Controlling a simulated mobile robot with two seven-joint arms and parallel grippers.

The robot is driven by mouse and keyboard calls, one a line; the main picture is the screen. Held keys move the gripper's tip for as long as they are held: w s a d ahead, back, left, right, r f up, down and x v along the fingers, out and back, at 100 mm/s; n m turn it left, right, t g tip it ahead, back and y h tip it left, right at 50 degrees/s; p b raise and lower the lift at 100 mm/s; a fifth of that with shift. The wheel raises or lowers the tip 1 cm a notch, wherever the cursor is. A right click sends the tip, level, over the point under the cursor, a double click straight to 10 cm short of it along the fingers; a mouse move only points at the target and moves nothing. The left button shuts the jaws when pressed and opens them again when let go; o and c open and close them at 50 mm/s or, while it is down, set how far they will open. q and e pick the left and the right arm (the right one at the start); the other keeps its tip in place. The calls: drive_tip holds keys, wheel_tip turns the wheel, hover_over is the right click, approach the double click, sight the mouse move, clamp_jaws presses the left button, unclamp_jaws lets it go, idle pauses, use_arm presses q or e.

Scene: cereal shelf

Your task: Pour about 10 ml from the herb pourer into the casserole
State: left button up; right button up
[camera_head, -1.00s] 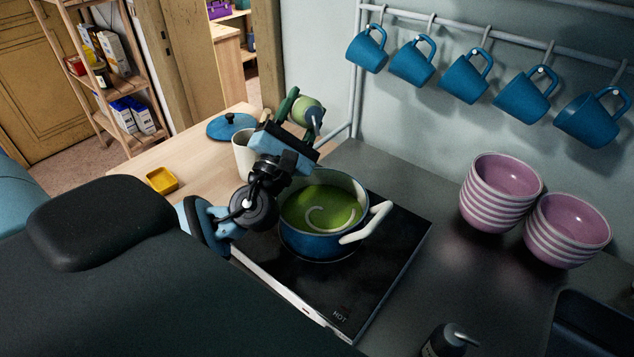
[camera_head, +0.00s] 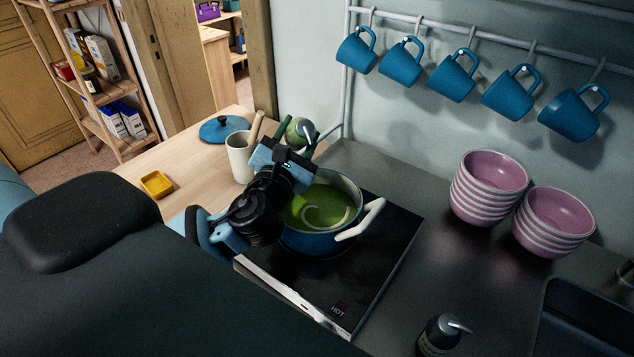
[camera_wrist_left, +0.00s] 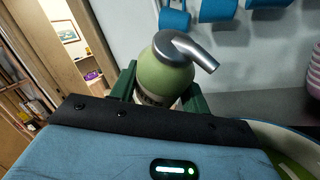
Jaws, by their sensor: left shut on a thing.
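The herb pourer (camera_head: 297,131) is a rounded green bottle with a silver top and bent spout. My left gripper (camera_head: 295,138) is shut on it, behind and above the casserole's far left rim. In the left wrist view the pourer (camera_wrist_left: 165,76) sits between my dark green fingers, its spout pointing right and slightly down. No stream shows from the spout. The casserole (camera_head: 310,243) is a blue pot with pale handles, holding green contents with a pale curved swirl. My left wrist hides its left side. My right gripper is not in view.
The casserole stands on a black hob (camera_head: 370,265) marked HOT. A cream crock (camera_head: 239,158) with a wooden utensil, a blue lid (camera_head: 226,128) and a yellow dish (camera_head: 156,184) are on the wooden counter. Stacked pink bowls (camera_head: 488,190) stand right; blue mugs (camera_head: 452,78) hang above.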

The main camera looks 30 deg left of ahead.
use_arm(q)
drive_tip(key=shift+a+r+n+g, duration=0.1)
drive_tip(key=shift+r+n+g, duration=0.3)
drive_tip(key=shift+n+g, duration=0.15)
drive_tip(key=shift+w+a+r+n+g+h, duration=0.2)
drive_tip(key=shift+w+a+r+n+g, duration=0.2)
drive_tip(key=shift+n+g, duration=0.2)
drive_tip(key=shift+w+a+r+n+g+h, duration=0.2)
drive_tip(key=shift+a+r+n+g, duration=0.1)
drive_tip(key=shift+a+n+g, duration=0.2)
drive_tip(key=shift+w+a+f+n+g+h, duration=0.15)
drive_tip(key=shift+a+f+n+g, duration=0.15)
drive_tip(key=shift+g, duration=0.2)
drive_tip(key=shift+w+a+f+n+g+h, duration=0.1)
drive_tip(key=shift+w+a+n+g+h, duration=0.05)
drive_tip(key=shift+n+g, duration=0.25)
drive_tip(key=shift+w+a+r+n+g+h, duration=0.25)
drive_tip(key=shift+r+n+g+h, duration=0.15)
drive_tip(key=shift+g, duration=0.15)
drive_tip(key=shift+s+f, duration=0.1)
drive_tip(key=shift+f, duration=0.05)
